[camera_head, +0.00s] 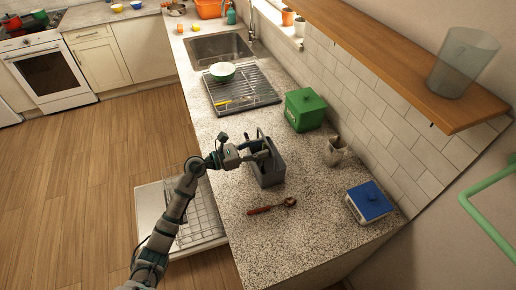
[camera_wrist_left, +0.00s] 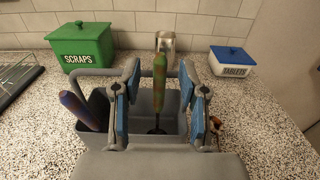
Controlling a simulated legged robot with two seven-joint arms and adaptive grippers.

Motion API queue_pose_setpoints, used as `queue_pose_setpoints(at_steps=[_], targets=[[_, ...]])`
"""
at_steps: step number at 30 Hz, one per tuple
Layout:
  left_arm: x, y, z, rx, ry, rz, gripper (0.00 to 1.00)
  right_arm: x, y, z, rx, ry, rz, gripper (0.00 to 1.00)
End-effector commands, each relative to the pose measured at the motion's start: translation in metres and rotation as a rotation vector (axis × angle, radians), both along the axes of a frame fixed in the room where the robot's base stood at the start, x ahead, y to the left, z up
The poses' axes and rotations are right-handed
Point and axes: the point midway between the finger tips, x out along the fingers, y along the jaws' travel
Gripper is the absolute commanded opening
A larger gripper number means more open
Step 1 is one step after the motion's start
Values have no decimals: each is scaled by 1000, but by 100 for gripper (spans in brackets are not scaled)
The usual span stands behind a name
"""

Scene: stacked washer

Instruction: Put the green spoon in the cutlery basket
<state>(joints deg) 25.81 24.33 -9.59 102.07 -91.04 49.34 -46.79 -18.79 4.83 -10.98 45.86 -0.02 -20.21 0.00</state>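The grey cutlery basket (camera_head: 270,178) stands on the speckled counter; it also shows in the left wrist view (camera_wrist_left: 102,100). The green spoon (camera_wrist_left: 160,82), its handle worn with brownish patches, stands nearly upright in the basket with its lower end inside. My left gripper (camera_head: 262,152) is over the basket. In the left wrist view its blue-padded fingers (camera_wrist_left: 158,112) are apart, on either side of the green handle, with a visible gap at each side. The spoon's bowl is hidden. My right gripper is not in view.
A blue handle (camera_wrist_left: 80,110) leans in the basket's left part. A red-handled spoon (camera_head: 270,207) lies in front of the basket. A green scraps box (camera_head: 304,110), a jar (camera_head: 336,151) and a blue-lidded tablets box (camera_head: 369,204) stand near the wall. A dish rack (camera_head: 242,92) is beyond.

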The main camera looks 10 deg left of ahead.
Motion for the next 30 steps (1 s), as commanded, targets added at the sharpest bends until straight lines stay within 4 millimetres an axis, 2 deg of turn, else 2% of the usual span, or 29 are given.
queue_pose_setpoints(at_steps=[7, 11, 24, 30], targets=[[0, 1, 0, 1, 1, 0, 44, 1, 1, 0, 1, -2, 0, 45], [-5, 10, -2, 3, 2, 3, 44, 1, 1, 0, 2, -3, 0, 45], [-55, 84, -2, 2, 4, 2, 44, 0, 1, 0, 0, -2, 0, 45], [-65, 98, -1, 1, 2, 0, 44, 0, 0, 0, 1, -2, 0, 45]])
